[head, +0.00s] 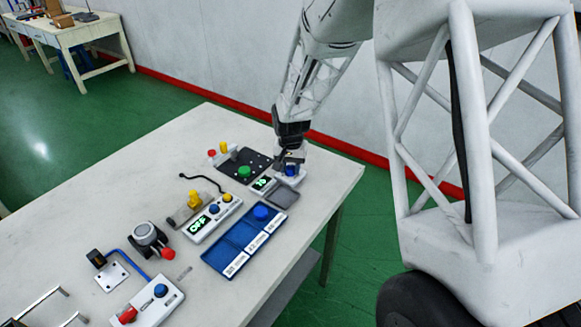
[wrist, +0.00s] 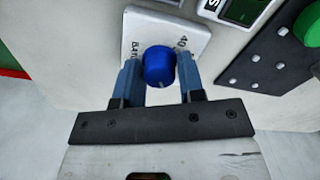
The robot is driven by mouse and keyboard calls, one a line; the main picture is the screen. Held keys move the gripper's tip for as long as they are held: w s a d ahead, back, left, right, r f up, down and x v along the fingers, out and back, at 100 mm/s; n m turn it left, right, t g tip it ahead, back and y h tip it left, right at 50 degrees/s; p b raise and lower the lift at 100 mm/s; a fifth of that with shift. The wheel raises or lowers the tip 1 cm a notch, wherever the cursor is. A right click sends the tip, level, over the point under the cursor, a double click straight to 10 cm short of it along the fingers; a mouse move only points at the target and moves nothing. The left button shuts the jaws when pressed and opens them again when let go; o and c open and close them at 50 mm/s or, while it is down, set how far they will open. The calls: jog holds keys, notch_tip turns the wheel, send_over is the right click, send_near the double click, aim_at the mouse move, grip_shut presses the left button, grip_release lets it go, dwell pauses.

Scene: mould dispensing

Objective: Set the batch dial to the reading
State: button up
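The batch dial (wrist: 159,66) is a round blue knob on a white plate (wrist: 140,28) with small black lettering, partly covered by the knob. In the head view the blue dial (head: 291,171) shows at the far right part of the table, under my gripper (head: 292,157). In the wrist view my gripper (wrist: 160,78) has one finger on each side of the knob, and both appear to touch it. A small display (head: 262,183) beside the dial shows green digits, too small to read surely. Only a corner of a display (wrist: 243,10) shows in the wrist view.
A dark plate with a green button (head: 244,172) lies left of the dial. A grey pad (head: 283,199) and a blue tray (head: 225,262) lie nearer. A white box (head: 213,217) shows "OFF". The table's right edge is close to the dial.

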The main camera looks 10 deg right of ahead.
aim_at(291, 167)
jog(key=o, duration=0.3)
jog(key=shift+r, duration=3.9)
jog(key=shift+s+r, duration=0.1)
